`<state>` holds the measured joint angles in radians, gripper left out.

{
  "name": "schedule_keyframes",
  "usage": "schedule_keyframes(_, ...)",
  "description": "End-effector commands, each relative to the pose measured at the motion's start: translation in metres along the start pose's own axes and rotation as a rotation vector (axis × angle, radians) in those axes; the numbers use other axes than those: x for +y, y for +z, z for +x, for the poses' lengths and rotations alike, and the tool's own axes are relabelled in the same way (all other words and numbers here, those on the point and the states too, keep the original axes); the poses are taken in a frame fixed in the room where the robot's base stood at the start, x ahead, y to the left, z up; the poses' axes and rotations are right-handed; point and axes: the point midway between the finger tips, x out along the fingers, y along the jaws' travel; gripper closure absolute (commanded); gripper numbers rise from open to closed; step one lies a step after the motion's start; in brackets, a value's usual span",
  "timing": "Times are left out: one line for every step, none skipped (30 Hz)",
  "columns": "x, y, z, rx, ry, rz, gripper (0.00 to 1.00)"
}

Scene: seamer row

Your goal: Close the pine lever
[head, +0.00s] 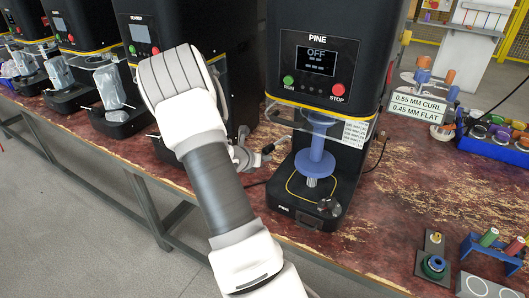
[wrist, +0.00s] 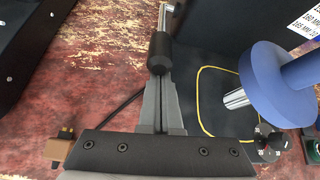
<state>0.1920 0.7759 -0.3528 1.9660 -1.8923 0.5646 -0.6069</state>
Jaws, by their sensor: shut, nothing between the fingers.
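The PINE machine (head: 318,62) is black with a yellow edge line, and its screen reads OFF. Its lever (head: 270,149) has a black grip on a metal rod and sticks out from the machine's left side. In the wrist view the lever's black grip (wrist: 160,52) is straight ahead of the fingertips, with the rod running up beyond it. My gripper (head: 254,157) is beside the lever's grip, left of the machine. In the wrist view my gripper (wrist: 160,82) has its fingers together and empty. I cannot tell whether the fingertips touch the grip.
A blue spool-shaped chuck (head: 316,150) stands over the machine's black base (head: 303,205). Other black seamers (head: 135,30) line the bench to the left. A label sign (head: 420,104), a blue rack (head: 495,142) and small fixtures (head: 433,262) are to the right. Worn red bench top (head: 375,225) is clear between.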

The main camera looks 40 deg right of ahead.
Motion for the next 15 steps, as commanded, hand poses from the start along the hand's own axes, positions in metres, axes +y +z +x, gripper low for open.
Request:
schedule_keyframes(-0.004, 0.013, -0.007, 0.022, 0.003, 0.000, 1.00)
schedule_keyframes(-0.004, 0.016, -0.008, 0.036, 0.006, -0.001, 1.00)
schedule_keyframes(-0.004, 0.019, -0.010, 0.054, 0.009, -0.003, 1.00)
schedule_keyframes(-0.005, 0.021, -0.011, 0.068, 0.012, -0.004, 1.00)
schedule_keyframes(-0.006, 0.024, -0.011, 0.082, 0.014, -0.004, 1.00)
schedule_keyframes(-0.006, 0.027, -0.013, 0.100, 0.018, -0.005, 1.00)
schedule_keyframes(-0.007, 0.029, -0.013, 0.113, 0.020, -0.005, 1.00)
schedule_keyframes(-0.007, 0.031, -0.014, 0.128, 0.023, -0.008, 1.00)
schedule_keyframes(-0.008, 0.035, -0.015, 0.145, 0.026, -0.009, 1.00)
schedule_keyframes(-0.008, 0.037, -0.015, 0.160, 0.029, -0.007, 1.00)
schedule_keyframes(-0.009, 0.040, -0.016, 0.173, 0.031, -0.008, 1.00)
schedule_keyframes(-0.010, 0.043, -0.017, 0.192, 0.035, -0.009, 1.00)
schedule_keyframes(-0.010, 0.045, -0.017, 0.204, 0.037, -0.010, 1.00)
schedule_keyframes(-0.010, 0.047, -0.017, 0.219, 0.041, -0.011, 1.00)
schedule_keyframes(-0.011, 0.049, -0.018, 0.233, 0.042, -0.012, 1.00)
